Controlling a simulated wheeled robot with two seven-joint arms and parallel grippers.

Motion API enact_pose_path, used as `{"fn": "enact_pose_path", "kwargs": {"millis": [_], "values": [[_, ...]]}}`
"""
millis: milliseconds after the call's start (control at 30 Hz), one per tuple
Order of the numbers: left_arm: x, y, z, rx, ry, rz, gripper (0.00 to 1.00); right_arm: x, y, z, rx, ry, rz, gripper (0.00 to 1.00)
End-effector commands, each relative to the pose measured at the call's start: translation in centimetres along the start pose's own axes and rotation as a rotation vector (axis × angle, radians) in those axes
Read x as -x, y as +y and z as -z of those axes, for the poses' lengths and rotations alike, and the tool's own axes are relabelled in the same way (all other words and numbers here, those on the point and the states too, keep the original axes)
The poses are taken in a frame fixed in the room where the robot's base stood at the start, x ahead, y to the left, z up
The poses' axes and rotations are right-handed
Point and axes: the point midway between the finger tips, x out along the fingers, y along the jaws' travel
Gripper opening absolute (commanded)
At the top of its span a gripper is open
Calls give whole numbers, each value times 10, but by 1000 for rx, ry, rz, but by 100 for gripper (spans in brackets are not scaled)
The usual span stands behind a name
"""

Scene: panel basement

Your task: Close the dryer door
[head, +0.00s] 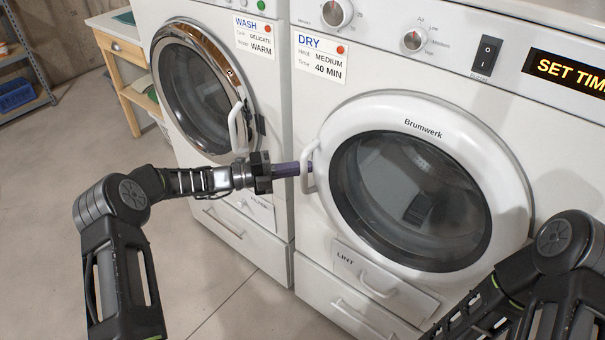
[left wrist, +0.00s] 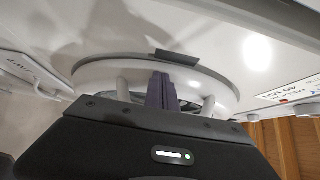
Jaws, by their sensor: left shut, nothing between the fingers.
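The dryer door (head: 465,150) is a white round door with a dark glass window on the right machine, labelled Brumwerk. It looks flush or nearly flush with the dryer front; a small gap cannot be ruled out. Its white handle (head: 308,168) is on the door's left edge. My left gripper (head: 306,168) is shut and empty, with its purple-grey fingers at the handle; whether they touch it cannot be told. In the left wrist view the shut fingers (left wrist: 162,92) point at the door rim (left wrist: 215,85) between the handle's two ends. My right gripper is not visible; only my right arm shows at lower right.
The washer (head: 205,85) with its round door stands left of the dryer. The lint drawer (head: 385,280) is below the dryer door. A wooden table (head: 125,60) and a shelf with a blue bin (head: 15,95) stand at the left. The floor (head: 60,230) at left is clear.

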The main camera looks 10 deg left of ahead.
Motion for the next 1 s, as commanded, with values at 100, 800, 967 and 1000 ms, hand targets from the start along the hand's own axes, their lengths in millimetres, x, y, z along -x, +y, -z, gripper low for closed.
{"fn": "enact_pose_path", "kwargs": {"millis": [100, 800, 967, 1000], "values": [[25, 3, 3, -1, 5, -3, 0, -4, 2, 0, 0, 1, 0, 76], [77, 5, 14, 1, 23, -3, 0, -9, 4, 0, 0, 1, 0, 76], [77, 5, 14, 0, 23, -3, 0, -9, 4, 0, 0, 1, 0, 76], [77, 5, 14, -7, 23, -3, 0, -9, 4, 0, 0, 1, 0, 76]]}}
